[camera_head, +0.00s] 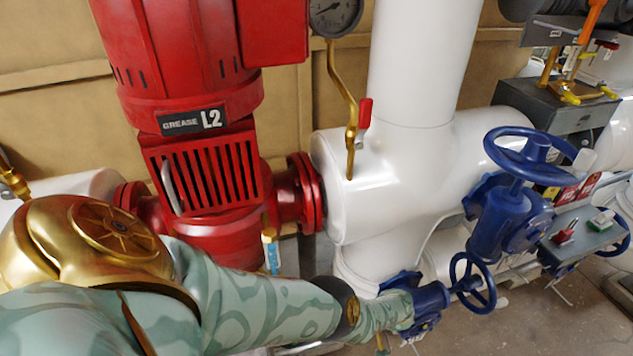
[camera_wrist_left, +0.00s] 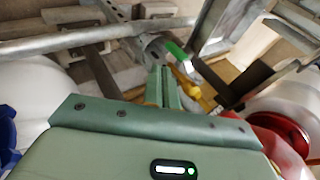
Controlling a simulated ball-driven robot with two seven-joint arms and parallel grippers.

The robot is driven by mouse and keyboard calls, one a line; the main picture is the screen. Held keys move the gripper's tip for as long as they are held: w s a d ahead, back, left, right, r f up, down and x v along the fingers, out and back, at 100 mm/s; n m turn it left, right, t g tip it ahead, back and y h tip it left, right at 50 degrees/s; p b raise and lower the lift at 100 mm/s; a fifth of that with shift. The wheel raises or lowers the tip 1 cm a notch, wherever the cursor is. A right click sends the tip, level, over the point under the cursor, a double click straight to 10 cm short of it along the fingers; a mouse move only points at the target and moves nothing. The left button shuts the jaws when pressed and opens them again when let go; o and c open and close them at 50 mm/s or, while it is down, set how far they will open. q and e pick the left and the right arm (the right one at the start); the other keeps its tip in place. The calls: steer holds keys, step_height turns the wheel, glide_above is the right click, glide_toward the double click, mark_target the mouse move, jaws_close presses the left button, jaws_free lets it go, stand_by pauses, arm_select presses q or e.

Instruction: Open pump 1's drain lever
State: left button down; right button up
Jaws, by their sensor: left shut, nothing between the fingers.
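Pump 1's drain lever is probably the small green-tipped handle (camera_wrist_left: 176,48) in the left wrist view, by a yellow valve body (camera_wrist_left: 190,86); I cannot be sure of this. My left gripper (camera_wrist_left: 167,72) is shut and empty, its fingers pointing toward the pipes just beside that handle. Whether they touch cannot be told. In the head view my left arm reaches across below the red pump (camera_head: 205,165), its hand low beside a blue valve. The drain lever is not clearly seen there. My right gripper is not in view.
A red-handled lever (camera_head: 365,113) sits on the gauge line before the white pipe (camera_head: 420,70). A large blue handwheel (camera_head: 525,152) and a smaller one (camera_head: 473,283) stand at right. In the wrist view a grey pipe (camera_wrist_left: 100,40) crosses above the fingers.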

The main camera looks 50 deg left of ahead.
arm_select(q)
steer(key=v, duration=0.5)
steer(key=shift+w+d+r+p, duration=0.2)
steer(key=shift+d+r+p, duration=0.05)
steer(key=shift+p, duration=0.1)
